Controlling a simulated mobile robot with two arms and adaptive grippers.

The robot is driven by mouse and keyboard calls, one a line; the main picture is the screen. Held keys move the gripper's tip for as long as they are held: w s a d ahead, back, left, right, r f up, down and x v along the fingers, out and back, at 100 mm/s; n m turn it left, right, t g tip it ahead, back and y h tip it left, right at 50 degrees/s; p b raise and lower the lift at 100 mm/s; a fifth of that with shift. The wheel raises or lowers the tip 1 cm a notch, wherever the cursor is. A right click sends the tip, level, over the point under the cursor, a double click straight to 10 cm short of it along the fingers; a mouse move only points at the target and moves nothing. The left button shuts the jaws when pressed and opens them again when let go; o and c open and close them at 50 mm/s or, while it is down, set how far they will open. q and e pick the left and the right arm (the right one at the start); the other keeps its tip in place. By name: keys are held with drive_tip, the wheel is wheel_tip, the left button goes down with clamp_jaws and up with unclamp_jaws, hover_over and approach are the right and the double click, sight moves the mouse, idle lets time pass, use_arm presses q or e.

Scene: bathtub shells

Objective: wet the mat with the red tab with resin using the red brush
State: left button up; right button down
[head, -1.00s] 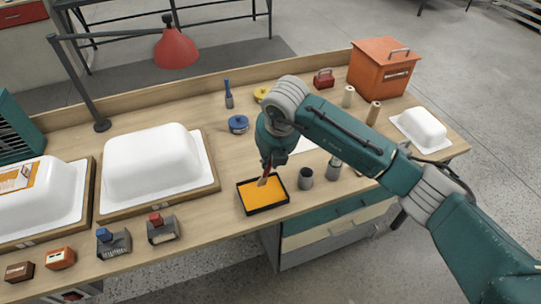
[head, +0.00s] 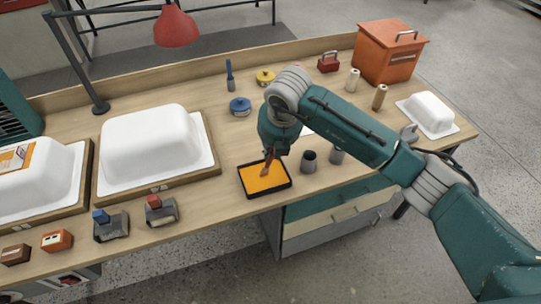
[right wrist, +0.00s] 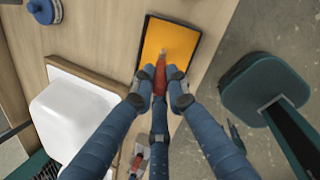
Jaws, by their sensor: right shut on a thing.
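My right gripper (head: 272,150) is shut on the red brush (head: 267,167) and points down at the black-rimmed tray of orange resin (head: 241,182). I cannot tell whether the bristles touch the resin. A mat with orange and white areas (head: 14,158) lies on the white shell (head: 55,170) at the left edge, partly cut off; no red tab can be made out on it. My left gripper is not in view.
A second white shell (head: 150,140) stands between the mat and the tray. Two dark holders, with blue (head: 101,215) and red (head: 153,201) tops, stand at the front edge. A grey cup (head: 308,162) is close right of the tray. A red lamp (head: 176,25) overhangs the back.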

drive_tip(key=shift+r+p, duration=1.45)
drive_tip(key=shift+r, duration=1.9)
